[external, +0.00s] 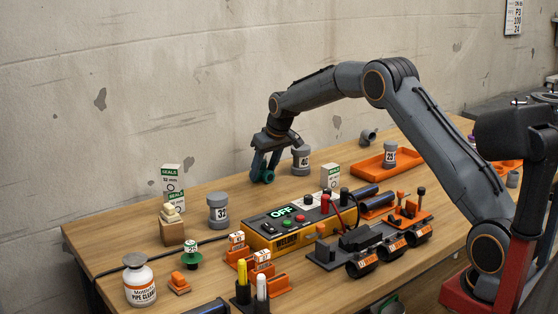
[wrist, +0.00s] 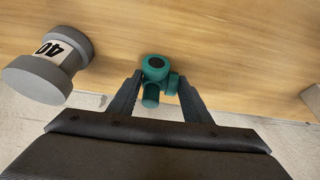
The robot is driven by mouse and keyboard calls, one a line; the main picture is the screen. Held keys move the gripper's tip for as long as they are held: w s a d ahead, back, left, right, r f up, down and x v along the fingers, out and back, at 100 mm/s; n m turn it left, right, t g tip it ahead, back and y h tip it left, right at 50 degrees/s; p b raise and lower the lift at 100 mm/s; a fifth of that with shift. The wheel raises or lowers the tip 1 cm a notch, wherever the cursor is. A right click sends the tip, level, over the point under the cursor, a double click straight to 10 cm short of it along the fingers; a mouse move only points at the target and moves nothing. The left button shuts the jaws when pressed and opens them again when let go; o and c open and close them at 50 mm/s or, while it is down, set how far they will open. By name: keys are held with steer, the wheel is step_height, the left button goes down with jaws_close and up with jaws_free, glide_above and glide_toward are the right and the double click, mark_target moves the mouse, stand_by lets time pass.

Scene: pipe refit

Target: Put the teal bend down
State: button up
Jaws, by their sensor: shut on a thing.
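The teal bend (wrist: 153,68) is a short, dark green-blue pipe elbow with a dark open end. In the wrist view it sits between the two fingers of my gripper (wrist: 160,88), which are shut on it. In the external view my gripper (external: 265,160) points down near the back edge of the table, and the teal bend (external: 267,175) shows low between the fingers, partly hidden by them. It is at or just above the wooden table top; I cannot tell whether it touches.
A grey fitting marked 40 (wrist: 48,65) stands close beside my gripper. A grey fitting marked 32 (external: 218,210), seals boxes (external: 172,179) and the welder box (external: 298,222) stand nearby. An orange tray (external: 368,166) lies to the right. Bare wood (external: 243,195) lies left of the gripper.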

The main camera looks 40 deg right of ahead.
steer(key=o, duration=1.1)
steer(key=shift+c, duration=0.2)
steer(key=shift+s+r, duration=0.1)
steer(key=shift+r, duration=0.35)
steer(key=v, duration=1.1)
steer(key=shift+s+r, duration=0.1)
